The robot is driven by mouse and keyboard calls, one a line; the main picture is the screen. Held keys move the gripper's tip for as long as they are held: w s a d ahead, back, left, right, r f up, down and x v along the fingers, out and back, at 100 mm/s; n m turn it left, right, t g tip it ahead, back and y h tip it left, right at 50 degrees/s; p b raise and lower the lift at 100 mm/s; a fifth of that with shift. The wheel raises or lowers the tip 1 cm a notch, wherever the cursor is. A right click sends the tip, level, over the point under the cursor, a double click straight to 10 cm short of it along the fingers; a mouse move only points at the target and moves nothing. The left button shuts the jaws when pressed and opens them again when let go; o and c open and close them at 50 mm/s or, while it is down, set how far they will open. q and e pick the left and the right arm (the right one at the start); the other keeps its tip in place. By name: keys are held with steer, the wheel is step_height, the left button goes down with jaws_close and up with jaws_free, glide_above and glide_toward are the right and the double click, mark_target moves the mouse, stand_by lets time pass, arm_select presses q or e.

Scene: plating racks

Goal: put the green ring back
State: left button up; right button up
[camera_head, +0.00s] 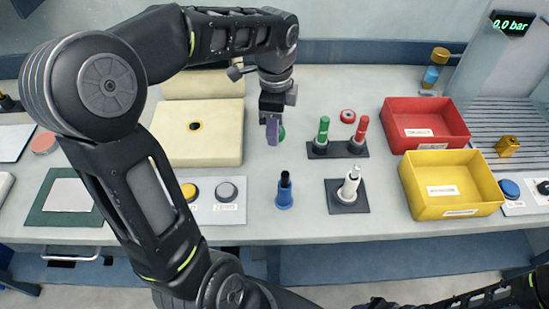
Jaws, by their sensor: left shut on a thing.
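My left gripper (273,138) points down over the bench, left of the peg rack, and is shut on the green ring (282,133). Only a green edge of the ring shows beside the purple finger; the rest is hidden. The dark rack (338,151) bears a green peg (323,132) and a red peg (361,130), both upright. A red ring (347,116) lies on the bench behind the rack, between the pegs. My right gripper is not in view; only part of my right arm shows at the bottom right.
A red bin (425,143) and a yellow bin (450,211) stand to the right. A cream block (195,150) lies left of the gripper.

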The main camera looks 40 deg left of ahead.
arm_select(q)
steer(key=shift+w+a+f, duration=0.1)
glide_above(275, 162)
steer(key=shift+f+p, duration=0.35)
steer(key=shift+f, duration=2.75)
steer(key=shift+f, duration=1.85)
steer(key=shift+f, duration=0.2)
steer(key=o, duration=1.2)
steer(key=shift+r, duration=0.15)
step_height(275, 162, up, 12)
steer(key=shift+r, duration=0.1)
